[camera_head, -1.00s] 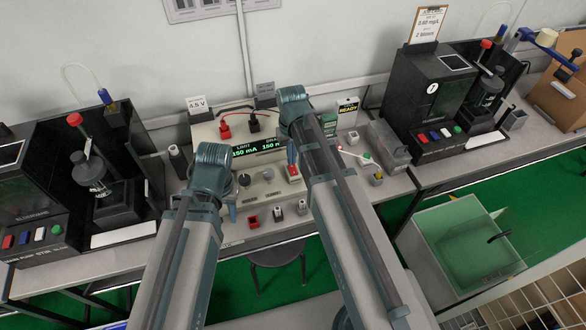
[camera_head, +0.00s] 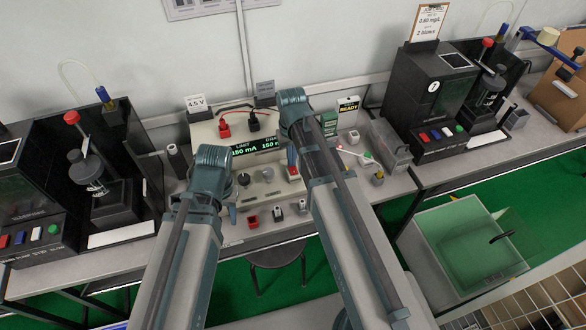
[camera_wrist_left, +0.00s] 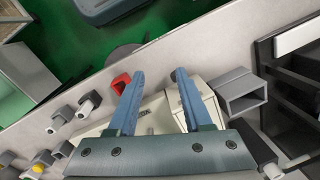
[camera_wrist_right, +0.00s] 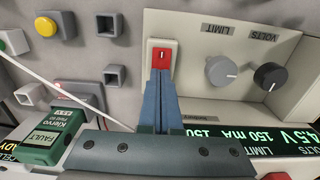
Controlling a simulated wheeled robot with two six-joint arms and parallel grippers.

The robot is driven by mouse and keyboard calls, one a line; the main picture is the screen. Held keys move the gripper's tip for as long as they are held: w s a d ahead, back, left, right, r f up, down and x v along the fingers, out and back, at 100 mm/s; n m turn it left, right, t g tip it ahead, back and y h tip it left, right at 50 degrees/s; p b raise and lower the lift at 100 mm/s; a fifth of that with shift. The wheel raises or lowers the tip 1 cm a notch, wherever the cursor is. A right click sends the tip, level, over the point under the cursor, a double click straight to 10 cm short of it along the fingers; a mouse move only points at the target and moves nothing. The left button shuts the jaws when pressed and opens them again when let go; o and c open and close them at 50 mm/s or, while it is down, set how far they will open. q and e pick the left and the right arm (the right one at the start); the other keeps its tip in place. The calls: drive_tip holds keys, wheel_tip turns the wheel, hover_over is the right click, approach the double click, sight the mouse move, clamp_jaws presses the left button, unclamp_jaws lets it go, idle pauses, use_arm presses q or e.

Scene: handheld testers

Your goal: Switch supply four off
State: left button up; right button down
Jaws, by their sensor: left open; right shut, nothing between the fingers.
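The supply (camera_head: 222,181) is a beige unit with a lit green display reading 150 mA, two knobs and a red switch (camera_head: 293,172) on its sloped front. No number four is readable on it. In the right wrist view the red switch (camera_wrist_right: 161,56) sits in a pale frame. My right gripper (camera_wrist_right: 160,74) is shut and empty, its tips at the switch's lower edge in that view; I cannot tell if they touch. My left gripper (camera_wrist_left: 159,74) is open and empty by the supply's front left; in the head view it (camera_head: 232,214) is partly hidden behind its arm.
Small square holders, one red (camera_head: 252,220), stand along the bench front. Dark test machines stand left and right (camera_head: 430,90). A green box (camera_wrist_right: 51,138) is near my right gripper.

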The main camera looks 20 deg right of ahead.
use_arm(q)
drive_tip(key=shift+f, duration=0.15)
use_arm(e)
drive_tip(key=shift+f, duration=0.15)
wheel_tip(320, 180, up, 7)
drive_tip(key=p, duration=0.7)
use_arm(q)
wheel_tip(320, 180, up, 7)
use_arm(e)
drive_tip(key=shift+s+a, duration=0.2)
drive_tip(key=s+a+n+h, duration=0.1)
drive_tip(key=s+a+n, duration=0.2)
drive_tip(key=s+a, duration=0.7)
drive_tip(key=s, duration=0.4)
